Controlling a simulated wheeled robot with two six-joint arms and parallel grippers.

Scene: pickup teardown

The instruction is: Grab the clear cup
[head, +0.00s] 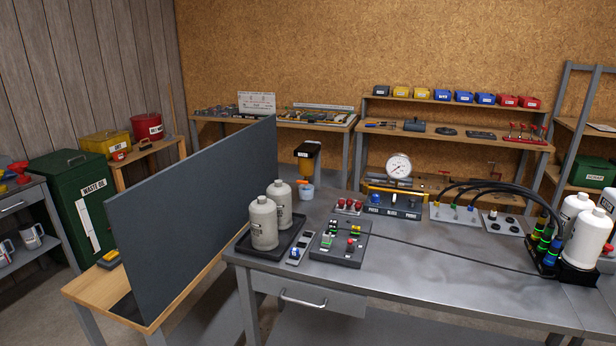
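A small pale cup-like container (306,191) stands at the back edge of the metal bench, below a black and amber vessel (307,155). It has an orange part at its top. It is too small to tell whether it is the clear cup. Two mugs (32,237) sit on a shelf at the far left, and they look grey rather than clear. Neither of my grippers is in view.
The metal bench (420,285) has a clear front middle. On it are grey bottles (264,222) in a black tray, a control box (340,246), a gauge (398,166), hoses, and white bottles (590,238) at right. A tall dark panel (200,220) stands left.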

